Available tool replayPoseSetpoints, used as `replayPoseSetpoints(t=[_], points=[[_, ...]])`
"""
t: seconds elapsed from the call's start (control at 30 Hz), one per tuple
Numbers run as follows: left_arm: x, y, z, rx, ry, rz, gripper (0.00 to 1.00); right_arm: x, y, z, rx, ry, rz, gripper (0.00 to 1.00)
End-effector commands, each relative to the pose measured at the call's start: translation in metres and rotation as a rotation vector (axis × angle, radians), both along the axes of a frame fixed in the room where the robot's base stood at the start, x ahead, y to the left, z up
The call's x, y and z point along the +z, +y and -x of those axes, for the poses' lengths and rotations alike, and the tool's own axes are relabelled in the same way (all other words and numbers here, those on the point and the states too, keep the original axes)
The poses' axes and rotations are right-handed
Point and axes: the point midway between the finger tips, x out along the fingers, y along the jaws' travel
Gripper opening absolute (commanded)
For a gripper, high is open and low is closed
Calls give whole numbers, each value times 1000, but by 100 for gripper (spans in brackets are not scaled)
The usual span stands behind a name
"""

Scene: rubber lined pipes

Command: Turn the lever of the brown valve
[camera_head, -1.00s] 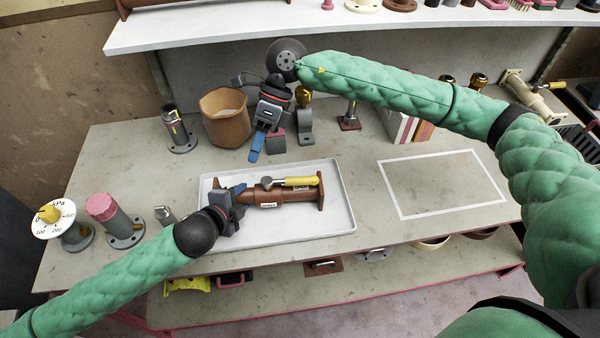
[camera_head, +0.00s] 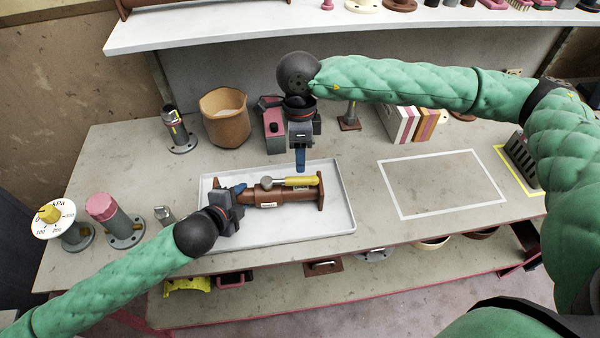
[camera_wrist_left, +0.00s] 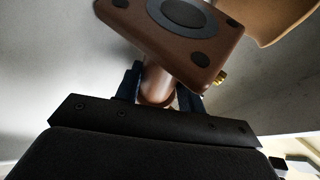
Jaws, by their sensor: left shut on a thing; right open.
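The brown valve (camera_head: 268,199) lies on its side in a white tray (camera_head: 344,222). Its yellow lever (camera_head: 300,182) lies along the top of the pipe, pointing right. My left gripper (camera_head: 238,192) is shut on the valve's left end, just behind the flange. In the left wrist view, the square brown flange (camera_wrist_left: 190,45) with its dark round opening stands just beyond the blue fingers, which close around the pipe neck. My right gripper (camera_head: 300,162) is open and empty, pointing down just behind the yellow lever, near the tray's back edge.
Behind the tray stand a tan pot (camera_head: 226,118) and a dark flanged pipe (camera_head: 177,132). A pink-capped pipe (camera_head: 116,222) and a pressure gauge (camera_head: 60,220) are at the left. A white-outlined area (camera_head: 440,185) on the right is empty.

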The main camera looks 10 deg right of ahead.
Motion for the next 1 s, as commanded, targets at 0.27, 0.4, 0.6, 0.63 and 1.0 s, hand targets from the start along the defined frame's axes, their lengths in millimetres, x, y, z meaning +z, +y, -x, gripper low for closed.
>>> replayPoseSetpoints(t=[0.27, 0.4, 0.6, 0.63, 1.0], points=[[1, 0, 0, 0, -2, 1, 0, -43, 1, 9, 0, 1, 0, 43], [1, 0, 0, 0, -2, 1, 0, -55, 1, 11, 0, -1, 0, 43], [1, 0, 0, -1, -1, 1, 0, -62, 1, 12, 0, 0, 0, 43], [1, 0, 0, -1, -1, 1, 0, -62, 1, 12, 0, 0, -1, 43], [1, 0, 0, -1, -1, 1, 0, -62, 2, 12, 0, 0, -1, 6]])
